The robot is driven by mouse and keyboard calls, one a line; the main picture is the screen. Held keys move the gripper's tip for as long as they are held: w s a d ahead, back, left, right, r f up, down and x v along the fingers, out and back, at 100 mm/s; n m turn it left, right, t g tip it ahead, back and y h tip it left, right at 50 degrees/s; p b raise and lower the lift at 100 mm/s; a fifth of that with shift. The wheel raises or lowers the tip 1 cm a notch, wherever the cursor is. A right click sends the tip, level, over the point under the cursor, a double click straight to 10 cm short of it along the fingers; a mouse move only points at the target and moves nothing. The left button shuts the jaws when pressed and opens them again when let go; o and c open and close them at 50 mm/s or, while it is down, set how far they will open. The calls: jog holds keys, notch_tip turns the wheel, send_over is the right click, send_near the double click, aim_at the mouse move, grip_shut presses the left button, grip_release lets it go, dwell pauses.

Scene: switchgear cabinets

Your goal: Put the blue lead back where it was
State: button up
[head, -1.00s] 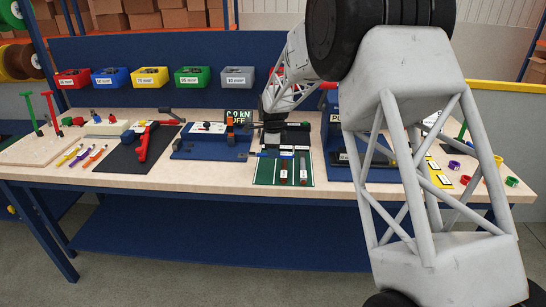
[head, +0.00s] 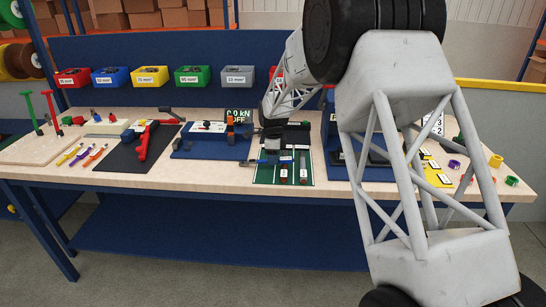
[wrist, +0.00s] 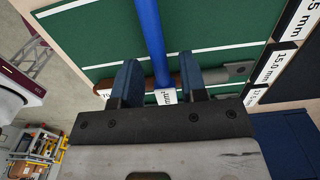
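The blue lead (wrist: 148,28) runs down the wrist view into the space between my fingers, over the green board. In the head view it lies across the upper part of the board (head: 264,162). In the head view my gripper (head: 270,132) is low over the board's back end and partly hidden by my arm. A brown lead piece with a grey lug (wrist: 238,71) lies crosswise under the blue lead. The green board (wrist: 215,20) has white dividing lines.
A blue press (head: 198,143) with a display reading 0.0 kN OFF (head: 238,116) stands left of the board. A black mat with a red-handled tool (head: 143,146) lies further left. Coloured bins (head: 150,77) line the back. My arm hides part of the right side.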

jog(key=shift+r, duration=0.15)
notch_tip(320, 180, up, 12)
jog(key=shift+r, duration=0.15)
dwell(0.8)
dwell(0.6)
jog(key=shift+s+d+r, duration=0.1)
jog(key=s+d+r+n, duration=0.3)
jog(key=s+d+r, duration=0.15)
jog(key=s, duration=0.45)
jog(key=s+d+r+n+t, duration=0.1)
jog(key=s+d+r+n, duration=0.2)
jog(key=s+d, duration=0.4)
jog(key=s+d+r+n, duration=0.3)
jog(key=s+d+r, duration=0.15)
jog(key=s, duration=0.55)
jog(key=s+d+f+n, duration=0.2)
jog(key=s+d+n, duration=0.1)
jog(key=s, duration=0.7)
jog(key=s+d+f+n+t, duration=0.1)
jog(key=s+d+f+n, duration=0.1)
jog(key=s, duration=0.8)
jog(key=s+d+f+n, duration=0.1)
jog(key=s+d+n, duration=0.2)
jog(key=s, duration=0.6)
jog(key=shift+s+d+f+n+t, duration=0.3)
jog(key=shift+s+f+n, duration=0.1)
